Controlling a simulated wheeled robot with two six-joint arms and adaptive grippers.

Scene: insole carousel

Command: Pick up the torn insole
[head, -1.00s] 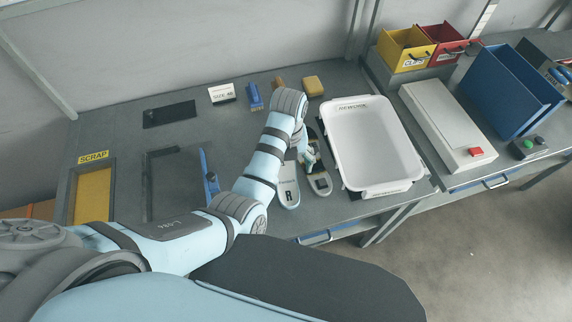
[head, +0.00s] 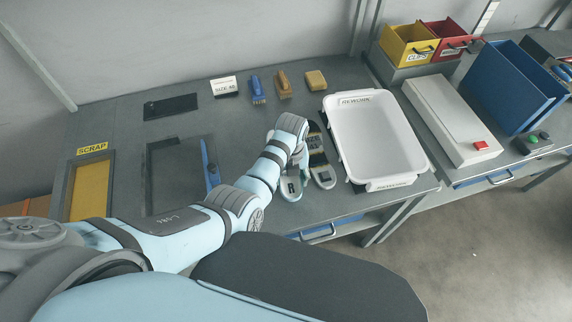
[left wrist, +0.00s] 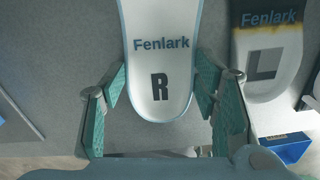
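Two pale insoles lie side by side on the grey table. The one marked R (head: 291,188) is partly hidden by my left arm in the head view. In the left wrist view its white heel end, lettered "Fenlark" and "R" (left wrist: 160,50), is plain. The one marked L (head: 322,172) lies to its right, with a yellow-brown, dark-edged band (left wrist: 268,40) across it. I cannot make out a tear on either. My left gripper (left wrist: 161,78) is open, its green fingers on either side of the R insole, with no clear contact. My right gripper is not in view.
A white REWORK tray (head: 376,137) stands right of the insoles. A SCRAP opening (head: 68,192) is at the left. A blue-handled tool (head: 210,165), brushes (head: 284,86) and a yellow block (head: 315,80) lie on the table. Bins and a white box stand further right.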

